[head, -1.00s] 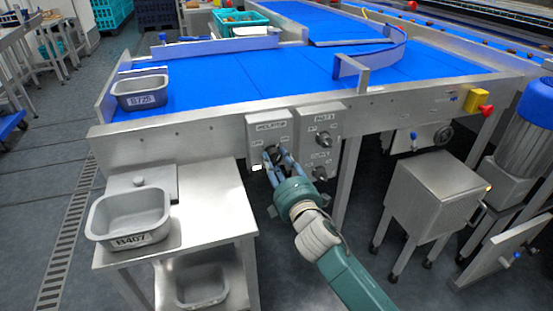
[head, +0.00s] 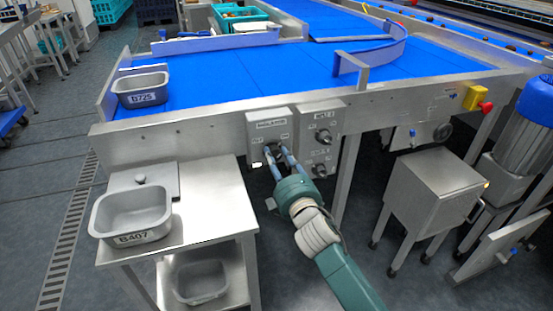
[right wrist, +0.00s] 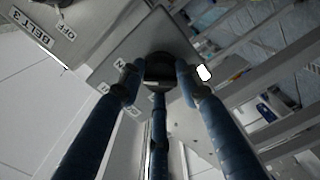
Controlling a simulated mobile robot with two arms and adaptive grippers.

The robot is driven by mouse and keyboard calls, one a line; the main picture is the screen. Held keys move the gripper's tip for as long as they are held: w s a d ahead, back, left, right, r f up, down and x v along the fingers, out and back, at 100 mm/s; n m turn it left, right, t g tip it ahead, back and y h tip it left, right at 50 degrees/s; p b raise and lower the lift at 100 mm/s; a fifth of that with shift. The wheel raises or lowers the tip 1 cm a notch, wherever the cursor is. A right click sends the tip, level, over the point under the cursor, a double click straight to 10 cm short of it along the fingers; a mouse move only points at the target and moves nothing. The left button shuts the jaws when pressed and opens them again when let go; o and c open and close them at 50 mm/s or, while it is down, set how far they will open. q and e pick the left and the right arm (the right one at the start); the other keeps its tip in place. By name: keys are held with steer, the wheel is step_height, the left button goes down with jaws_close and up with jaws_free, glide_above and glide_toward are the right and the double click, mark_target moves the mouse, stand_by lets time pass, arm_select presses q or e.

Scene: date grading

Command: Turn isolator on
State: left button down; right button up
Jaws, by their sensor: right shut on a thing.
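The isolator (head: 268,125) is a grey box with a label on the conveyor's front frame. Its dark round knob shows in the right wrist view (right wrist: 160,68). My right gripper (head: 279,154) is at the front of this box, with its blue fingers shut on the knob from both sides. The right wrist view shows these fingers (right wrist: 158,82) reaching the knob's edges. The fingers hide much of the knob in the head view, so its exact setting is unclear. My left gripper is not in view.
A second grey box (head: 334,116) with two knobs sits close on the right. A yellow box with a red button (head: 478,100) is farther right. A steel table (head: 215,190) with grey tub B407 (head: 130,238) stands left. Tub B725 (head: 141,99) is on the blue belt.

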steer(key=shift+d, duration=0.15)
steer(key=o, duration=1.2)
steer(key=shift+f, duration=0.1)
steer(key=shift+c, duration=0.2)
steer(key=shift+s+d, duration=0.1)
steer(key=shift+s, duration=0.25)
steer(key=v, duration=1.1)
steer(key=shift+d, duration=0.1)
